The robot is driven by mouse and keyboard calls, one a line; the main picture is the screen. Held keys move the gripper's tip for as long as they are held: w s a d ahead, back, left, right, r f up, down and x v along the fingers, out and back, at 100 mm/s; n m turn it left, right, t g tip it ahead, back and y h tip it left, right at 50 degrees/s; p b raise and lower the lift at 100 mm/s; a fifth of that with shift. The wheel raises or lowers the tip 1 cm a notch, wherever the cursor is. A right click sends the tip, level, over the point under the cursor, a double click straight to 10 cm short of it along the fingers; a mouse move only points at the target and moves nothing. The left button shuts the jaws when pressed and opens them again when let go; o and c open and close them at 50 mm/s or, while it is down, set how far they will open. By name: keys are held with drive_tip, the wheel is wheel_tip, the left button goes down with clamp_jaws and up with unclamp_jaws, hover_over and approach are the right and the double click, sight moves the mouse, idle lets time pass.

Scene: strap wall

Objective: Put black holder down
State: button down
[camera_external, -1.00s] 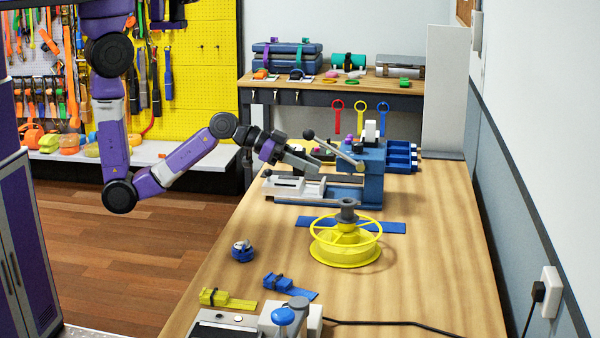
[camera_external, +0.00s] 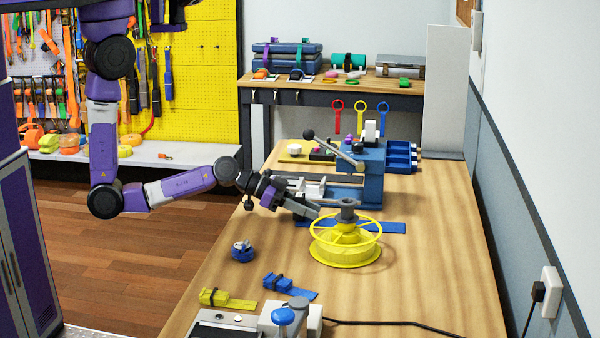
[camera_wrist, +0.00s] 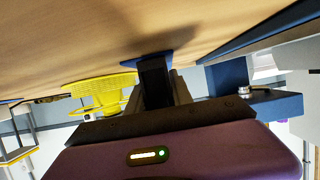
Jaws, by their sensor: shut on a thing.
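My gripper (camera_external: 312,208) reaches in from the left over the table, just left of the yellow reel (camera_external: 345,250) and by the left end of the blue strip (camera_external: 393,227). In the wrist view its fingers (camera_wrist: 160,85) are shut on a dark block, which I take for the black holder (camera_wrist: 153,80).
A blue bench device (camera_external: 372,178) with a lever stands behind my gripper. A blue-and-white roll (camera_external: 242,251) and yellow (camera_external: 225,299) and blue (camera_external: 290,286) strap pieces lie nearer the front.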

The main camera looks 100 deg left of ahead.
drive_tip(key=shift+f, duration=0.15)
drive_tip(key=c, duration=1.1)
unclamp_jaws()
drive_tip(key=shift+r, duration=0.2)
drive_tip(key=b+v, duration=0.1)
drive_tip(key=v, duration=1.1)
drive_tip(key=shift+b, duration=0.3)
